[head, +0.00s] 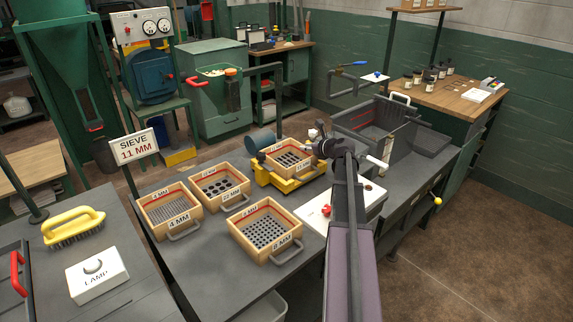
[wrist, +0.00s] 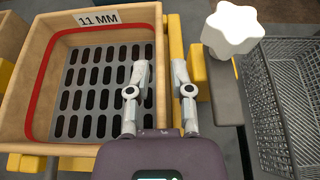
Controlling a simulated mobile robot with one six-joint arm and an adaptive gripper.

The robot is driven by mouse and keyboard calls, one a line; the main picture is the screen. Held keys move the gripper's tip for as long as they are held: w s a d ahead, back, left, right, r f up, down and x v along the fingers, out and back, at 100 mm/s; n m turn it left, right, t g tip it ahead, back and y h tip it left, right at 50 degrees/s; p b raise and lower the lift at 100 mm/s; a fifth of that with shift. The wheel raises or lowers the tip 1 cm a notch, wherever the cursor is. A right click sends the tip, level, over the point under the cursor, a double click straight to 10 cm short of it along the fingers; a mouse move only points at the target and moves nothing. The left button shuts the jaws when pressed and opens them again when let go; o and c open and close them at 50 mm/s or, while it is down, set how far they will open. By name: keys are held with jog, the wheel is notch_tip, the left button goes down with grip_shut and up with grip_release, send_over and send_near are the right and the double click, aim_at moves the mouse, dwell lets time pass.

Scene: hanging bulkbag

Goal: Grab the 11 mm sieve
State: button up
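The 11 mm sieve (head: 278,164) is a square wooden box with a red inner band and a dark slotted bottom. It sits on a yellow shaker base (head: 284,184), partly hidden behind my gripper (head: 319,147) in the head view. In the wrist view the sieve (wrist: 60,150) fills the left side, its 11 MM label at the far wall. My gripper (wrist: 159,72) is open there, its fingers apart on either side of the sieve's right wall. The left finger shows over the slots and the right one over the yellow base. I cannot tell whether either touches the wall.
A 4 mm sieve (head: 163,220), a large-holed sieve (head: 208,196) and another round-holed sieve (head: 285,247) stand on the bench nearby. A white star knob (wrist: 232,30) rises right of my gripper, with a wire basket (wrist: 280,100) beyond. The sign (head: 139,146) reads SIEVE 11 MM.

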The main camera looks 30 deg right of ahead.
grip_shut()
jog(key=shift+r, duration=0.1)
dwell(0.4)
notch_tip(320, 180, up, 10)
jog(key=p, duration=1)
dwell(0.6)
